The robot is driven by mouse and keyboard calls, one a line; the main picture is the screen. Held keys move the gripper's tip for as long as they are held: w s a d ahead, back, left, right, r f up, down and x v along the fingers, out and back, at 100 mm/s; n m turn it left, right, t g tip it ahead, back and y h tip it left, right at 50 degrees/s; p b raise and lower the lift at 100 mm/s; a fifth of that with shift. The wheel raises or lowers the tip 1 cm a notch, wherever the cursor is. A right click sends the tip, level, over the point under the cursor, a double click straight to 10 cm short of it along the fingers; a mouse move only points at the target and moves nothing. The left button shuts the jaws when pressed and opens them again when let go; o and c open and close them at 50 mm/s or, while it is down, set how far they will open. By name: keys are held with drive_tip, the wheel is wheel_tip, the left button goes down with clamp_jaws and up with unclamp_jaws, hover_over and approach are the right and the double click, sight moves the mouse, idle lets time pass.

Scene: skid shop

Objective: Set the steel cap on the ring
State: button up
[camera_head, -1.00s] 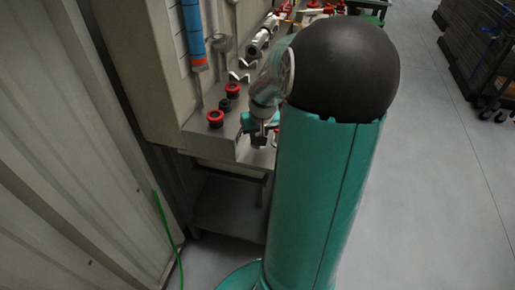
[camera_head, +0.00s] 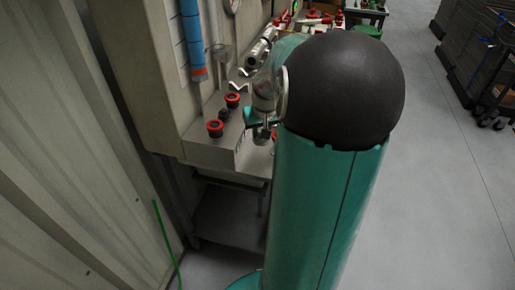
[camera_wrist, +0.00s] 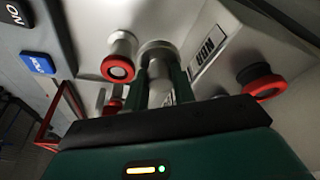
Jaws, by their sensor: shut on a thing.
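My gripper (camera_wrist: 160,78) is shut on a bright steel piece, which I take to be the steel cap (camera_wrist: 157,47). Its round, wider end shows beyond the fingertips in the wrist view, and a narrower part shows between the fingers. In the head view my gripper (camera_head: 264,129) is over the bench, right of two red-rimmed round fittings; the held piece is barely visible there. I cannot clearly identify the ring. A small dark round part (camera_head: 223,115) sits between the two fittings. Whether the held piece touches anything is unclear.
Red-rimmed fittings, a front one (camera_head: 215,128) and a back one (camera_head: 232,100), stand on the grey bench (camera_head: 206,152). The wrist view shows red-rimmed fittings left (camera_wrist: 118,68) and right (camera_wrist: 262,84) of my gripper. A blue tube (camera_head: 193,40) hangs behind.

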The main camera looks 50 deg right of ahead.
drive_tip(key=s+d+r, duration=0.2)
drive_tip(key=d+r, duration=0.5)
drive_tip(key=r, duration=0.2)
drive_tip(key=shift+s+a+f, duration=0.1)
drive_tip(key=shift+f, duration=2.65)
drive_tip(key=shift+f, duration=1.3)
drive_tip(key=shift+f, duration=0.35)
drive_tip(key=shift+f, duration=0.45)
drive_tip(key=o, duration=0.9)
drive_tip(key=o, duration=0.5)
